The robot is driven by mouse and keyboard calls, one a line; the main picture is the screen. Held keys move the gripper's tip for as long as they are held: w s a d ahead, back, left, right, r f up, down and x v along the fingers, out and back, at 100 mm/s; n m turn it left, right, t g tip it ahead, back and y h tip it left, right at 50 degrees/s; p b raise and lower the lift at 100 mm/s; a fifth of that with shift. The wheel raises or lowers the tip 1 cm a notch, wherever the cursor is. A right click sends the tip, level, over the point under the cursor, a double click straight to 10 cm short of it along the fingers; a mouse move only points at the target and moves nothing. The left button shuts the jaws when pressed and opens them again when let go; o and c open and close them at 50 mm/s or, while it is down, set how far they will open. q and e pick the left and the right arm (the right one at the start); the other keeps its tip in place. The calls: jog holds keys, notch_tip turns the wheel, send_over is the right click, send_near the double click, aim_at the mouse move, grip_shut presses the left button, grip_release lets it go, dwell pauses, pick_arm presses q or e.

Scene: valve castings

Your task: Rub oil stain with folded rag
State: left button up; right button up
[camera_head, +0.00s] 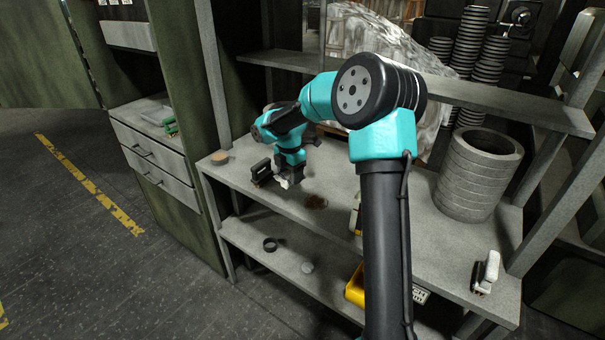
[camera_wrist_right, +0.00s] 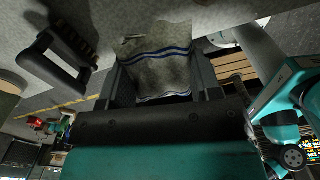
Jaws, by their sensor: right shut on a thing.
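My right gripper (camera_head: 287,182) is over the middle shelf board, its fingers pointing down. In the right wrist view its two fingers (camera_wrist_right: 158,80) are shut on a folded grey rag (camera_wrist_right: 158,65) with a blue and white stripe. In the head view only a small pale part of the rag (camera_head: 284,183) shows below the fingers. The brown oil stain (camera_head: 316,201) lies on the shelf board, a little right of the gripper and apart from it. Whether the rag touches the board I cannot tell. My left gripper is not in view.
A black-handled brush (camera_head: 260,172) stands just left of the gripper. A round tan disc (camera_head: 220,157) is further left. A large ribbed grey cylinder (camera_head: 478,175) and a white-handled brush (camera_head: 487,272) are at the right. The upper shelf (camera_head: 480,92) runs behind my arm.

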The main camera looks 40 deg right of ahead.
jog(key=shift+n, duration=0.9)
jog(key=d, duration=0.1)
jog(key=s+d, duration=0.1)
jog(key=d, duration=0.1)
jog(key=shift+s+d+f, duration=0.35)
jog(key=shift+d+f, duration=0.05)
